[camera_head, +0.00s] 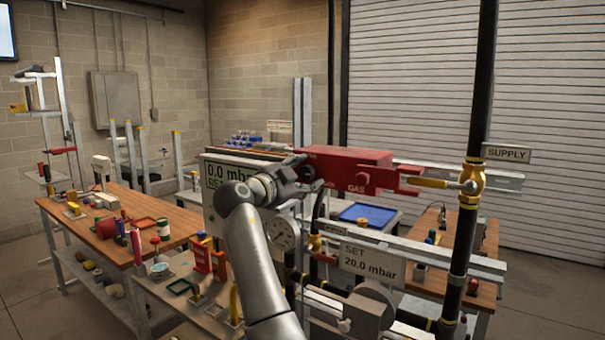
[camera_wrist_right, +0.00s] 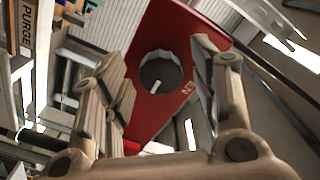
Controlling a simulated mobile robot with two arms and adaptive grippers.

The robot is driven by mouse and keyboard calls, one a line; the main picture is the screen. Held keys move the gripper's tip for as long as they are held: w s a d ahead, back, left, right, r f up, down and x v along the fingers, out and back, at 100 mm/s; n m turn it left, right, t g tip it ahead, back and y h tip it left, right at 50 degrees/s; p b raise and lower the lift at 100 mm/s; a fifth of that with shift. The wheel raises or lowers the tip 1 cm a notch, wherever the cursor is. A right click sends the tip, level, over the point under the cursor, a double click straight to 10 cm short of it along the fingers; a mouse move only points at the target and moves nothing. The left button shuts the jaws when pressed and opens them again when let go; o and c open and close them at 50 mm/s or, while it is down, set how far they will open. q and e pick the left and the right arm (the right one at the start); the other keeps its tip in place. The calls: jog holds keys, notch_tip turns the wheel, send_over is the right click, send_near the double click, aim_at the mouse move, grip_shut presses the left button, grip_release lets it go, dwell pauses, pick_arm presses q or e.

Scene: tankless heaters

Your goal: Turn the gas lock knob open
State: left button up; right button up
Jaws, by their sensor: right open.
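A red lock box (camera_head: 352,168) marked GAS sits on the rail at the centre of the head view. In the right wrist view a round dark grey knob (camera_wrist_right: 158,74) with a white pointer mark stands on a red plate (camera_wrist_right: 150,30). The pointer slants toward the lower left of that picture. My right gripper (camera_head: 312,176) is at the left end of the red box. In the right wrist view my open gripper (camera_wrist_right: 158,60) has one finger on each side of the knob; contact cannot be told. In the head view my gripper hides the knob. My left gripper is out of view.
A yellow-handled valve (camera_head: 472,180) is on the black vertical pipe at right. A gauge (camera_head: 283,234) and a display panel (camera_head: 213,180) reading 0.0 mbar are close to my right arm. A cluttered wooden bench (camera_head: 105,232) stands at left.

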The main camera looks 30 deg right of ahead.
jog(key=c, duration=1)
jog(key=shift+n, duration=0.4)
jog(key=shift+n+b, duration=0.5)
jog(key=shift+n, duration=0.5)
jog(key=n, duration=0.2)
jog(key=shift+n, duration=0.4)
jog(key=n, duration=0.5)
jog(key=shift+r, duration=0.1)
jog(key=n+p, duration=0.1)
jog(key=n, duration=0.5)
jog(key=shift+n, duration=0.3)
